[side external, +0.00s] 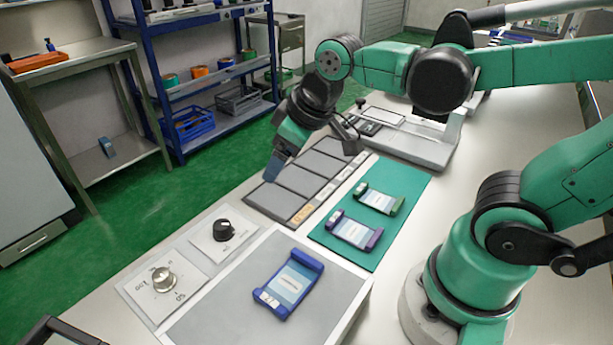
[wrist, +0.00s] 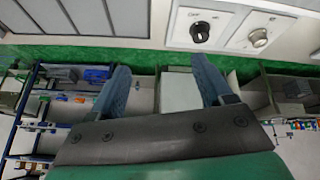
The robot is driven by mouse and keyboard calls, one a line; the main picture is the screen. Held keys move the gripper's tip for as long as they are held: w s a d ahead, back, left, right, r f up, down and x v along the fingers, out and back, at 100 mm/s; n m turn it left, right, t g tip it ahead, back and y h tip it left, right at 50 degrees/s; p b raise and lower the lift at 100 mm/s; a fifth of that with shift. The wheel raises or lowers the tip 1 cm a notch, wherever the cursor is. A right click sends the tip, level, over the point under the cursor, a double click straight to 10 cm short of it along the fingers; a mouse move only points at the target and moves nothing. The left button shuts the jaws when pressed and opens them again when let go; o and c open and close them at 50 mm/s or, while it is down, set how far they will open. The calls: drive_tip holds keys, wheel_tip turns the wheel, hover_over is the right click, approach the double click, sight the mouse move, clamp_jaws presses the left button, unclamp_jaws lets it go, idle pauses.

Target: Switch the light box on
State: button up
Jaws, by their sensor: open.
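The light box (side external: 215,318) has a grey top and pale sides, and stands at the front of the bench in the side view. To its left are a plate with a black knob (side external: 222,230) and a plate with a silver dial (side external: 163,279). Both also show at the top of the wrist view, as the black knob (wrist: 200,32) and the silver dial (wrist: 258,38). My gripper (side external: 276,172) is above the bench's far edge, behind the black knob and apart from it. Its two blue fingers (wrist: 160,78) are spread and empty. The plate lettering is too small to read surely.
A blue sleeve frame (side external: 290,284) lies on the light box. A green mat (side external: 335,246) holds a purple frame (side external: 354,231) and a green frame (side external: 379,200). A dark divided tray (side external: 285,203) lies beside the mat. A grey device (side external: 430,145) stands behind.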

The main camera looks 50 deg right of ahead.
drive_tip(key=w+a+f+n+g, duration=0.2)
drive_tip(key=w+a+n+g, duration=0.15)
drive_tip(key=w+n, duration=0.2)
drive_tip(key=n+g, duration=0.2)
drive_tip(key=n, duration=0.4)
hover_over(222, 224)
wheel_tip(222, 224, down, 4)
drive_tip(key=shift+d+r+m, duration=0.15)
drive_tip(key=shift+r+m, duration=0.05)
drive_tip(key=shift+m, duration=0.05)
drive_tip(key=shift+a+f, duration=0.2)
drive_tip(key=shift+f, duration=2.9)
clamp_jaws()
